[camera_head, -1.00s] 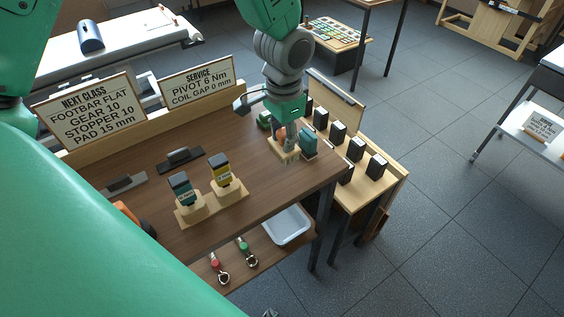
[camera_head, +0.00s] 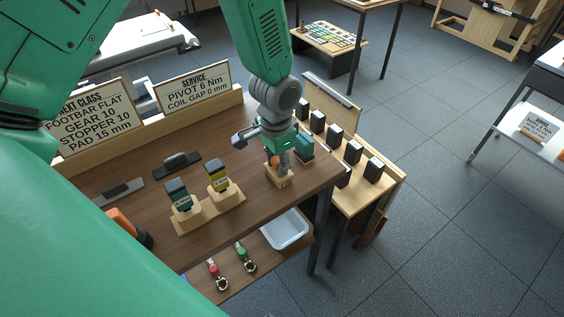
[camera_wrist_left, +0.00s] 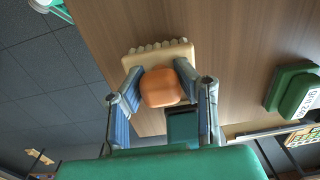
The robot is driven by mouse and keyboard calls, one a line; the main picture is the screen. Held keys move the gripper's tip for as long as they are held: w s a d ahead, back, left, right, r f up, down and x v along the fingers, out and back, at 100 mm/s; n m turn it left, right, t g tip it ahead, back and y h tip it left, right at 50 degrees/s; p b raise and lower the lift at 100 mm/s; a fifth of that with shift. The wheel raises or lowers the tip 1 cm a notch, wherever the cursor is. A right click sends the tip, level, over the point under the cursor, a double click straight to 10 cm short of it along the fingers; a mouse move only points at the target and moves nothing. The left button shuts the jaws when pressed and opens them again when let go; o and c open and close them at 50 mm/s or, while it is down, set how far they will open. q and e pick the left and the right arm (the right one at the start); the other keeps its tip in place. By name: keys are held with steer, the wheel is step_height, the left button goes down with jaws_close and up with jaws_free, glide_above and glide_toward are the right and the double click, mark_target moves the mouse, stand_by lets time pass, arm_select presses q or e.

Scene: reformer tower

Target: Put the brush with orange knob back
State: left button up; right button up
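The brush has a pale wooden block with a row of bristle tufts and an orange knob. In the head view the brush (camera_head: 281,180) is at the table's right end, below my left gripper (camera_head: 279,160). In the left wrist view the orange knob (camera_wrist_left: 162,87) sits between the two finger pads of my left gripper (camera_wrist_left: 163,82), and the wooden block (camera_wrist_left: 158,55) lies beyond it. The pads are close on both sides of the knob; whether they press on it is unclear. The brush appears to be on the table. My right gripper is not in view.
A teal block (camera_head: 304,147) stands close right of the brush. Teal and yellow labelled items stand in a wooden holder (camera_head: 209,212) to the left. Signs stand along the back edge. A side shelf (camera_head: 352,196) with several black blocks adjoins the right. A white tray (camera_head: 285,230) is below.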

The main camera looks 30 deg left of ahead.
mark_target(267, 165)
arm_select(q)
steer(key=o, duration=0.4)
steer(key=a, duration=0.2)
steer(key=shift+s+a+f, duration=0.1)
steer(key=shift+a+f, duration=0.2)
steer(key=shift+a, duration=0.2)
steer(key=shift+d, duration=0.4)
steer(key=shift+d+r, duration=0.2)
steer(key=shift+d, duration=0.55)
steer(key=shift+a+f, duration=0.1)
steer(key=shift+a, duration=0.7)
steer(key=shift+r, duration=0.45)
steer(key=r, duration=0.7)
steer(key=d+r, duration=0.1)
steer(key=r, duration=0.3)
steer(key=shift+a+r, duration=0.3)
steer(key=shift+a, duration=0.1)
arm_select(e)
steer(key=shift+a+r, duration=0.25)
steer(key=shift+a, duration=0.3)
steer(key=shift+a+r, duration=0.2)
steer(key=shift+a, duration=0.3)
